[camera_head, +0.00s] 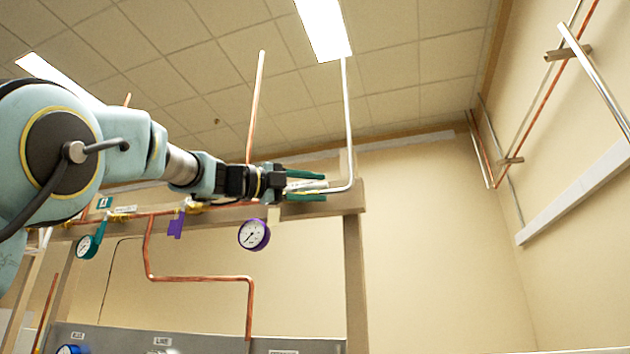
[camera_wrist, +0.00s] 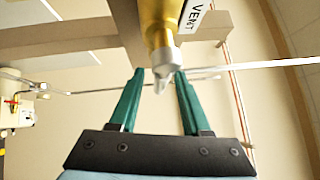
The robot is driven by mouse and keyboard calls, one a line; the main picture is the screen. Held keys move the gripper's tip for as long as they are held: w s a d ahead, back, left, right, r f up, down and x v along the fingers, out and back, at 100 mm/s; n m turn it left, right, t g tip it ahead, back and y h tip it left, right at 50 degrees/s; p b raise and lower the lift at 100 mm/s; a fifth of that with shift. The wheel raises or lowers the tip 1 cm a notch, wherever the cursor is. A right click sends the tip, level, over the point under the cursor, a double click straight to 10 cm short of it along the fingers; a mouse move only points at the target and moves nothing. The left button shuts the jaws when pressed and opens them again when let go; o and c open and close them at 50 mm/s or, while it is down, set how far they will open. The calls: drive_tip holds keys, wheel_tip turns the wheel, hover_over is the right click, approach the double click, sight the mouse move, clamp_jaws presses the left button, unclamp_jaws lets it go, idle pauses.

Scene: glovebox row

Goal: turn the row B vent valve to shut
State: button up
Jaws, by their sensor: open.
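In the wrist view a brass valve body (camera_wrist: 158,22) with a pale grey handle or stem end (camera_wrist: 163,64) hangs at the top centre, beside a white label reading VENT (camera_wrist: 195,14). My gripper (camera_wrist: 160,84) is open, its two green fingers to the left and right of the grey end, whose tip reaches between the fingertips. I cannot tell whether they touch it. In the head view my gripper (camera_head: 318,185) points right at the beam's right end, by a bent silver pipe (camera_head: 348,150). A pale strip shows between the fingers there; the valve itself is not clear. No row letter is readable.
A wooden beam (camera_head: 310,210) with copper pipe (camera_head: 200,279) runs under my arm. A purple-rimmed gauge (camera_head: 253,234), a purple tag (camera_head: 176,225) and a green-rimmed gauge (camera_head: 87,246) hang from it. A grey panel (camera_head: 120,341) stands below. Right of the post (camera_head: 355,285) is open room.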

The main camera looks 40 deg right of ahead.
drive_tip(key=shift+d, duration=0.2)
clamp_jaws()
idle(0.3)
idle(1.1)
